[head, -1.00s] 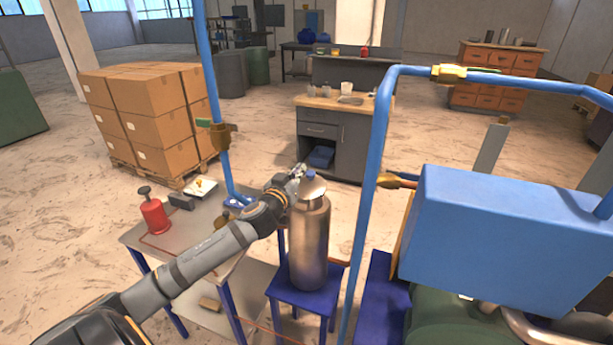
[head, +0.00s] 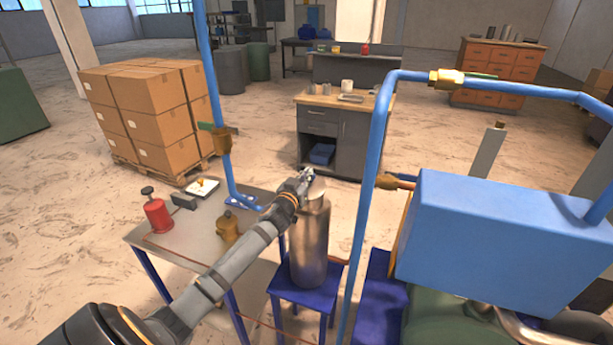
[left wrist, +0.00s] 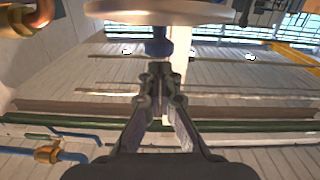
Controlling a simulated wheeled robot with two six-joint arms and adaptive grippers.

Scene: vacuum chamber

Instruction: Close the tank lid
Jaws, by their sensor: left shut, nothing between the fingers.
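The tank (head: 310,245) is a tall metal cylinder upright on a blue stool (head: 300,290). Its pale lid (head: 318,187) shows at the top of the tank, partly hidden by my left gripper (head: 306,175); I cannot tell from the head view how far open it is. In the left wrist view the lid (left wrist: 160,12) is a pale disc across the top edge, with a blue knob (left wrist: 159,48) pointing toward my fingers. My left gripper (left wrist: 157,72) is shut and empty, its tips close to the knob; contact is unclear. My right gripper is not in view.
A grey table (head: 180,240) left of the tank bears a red can (head: 157,213) and a brass fitting (head: 228,230). A blue pipe (head: 366,190) rises just right of the tank. A large blue box (head: 490,235) stands further right. Cartons (head: 150,110) stand behind left.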

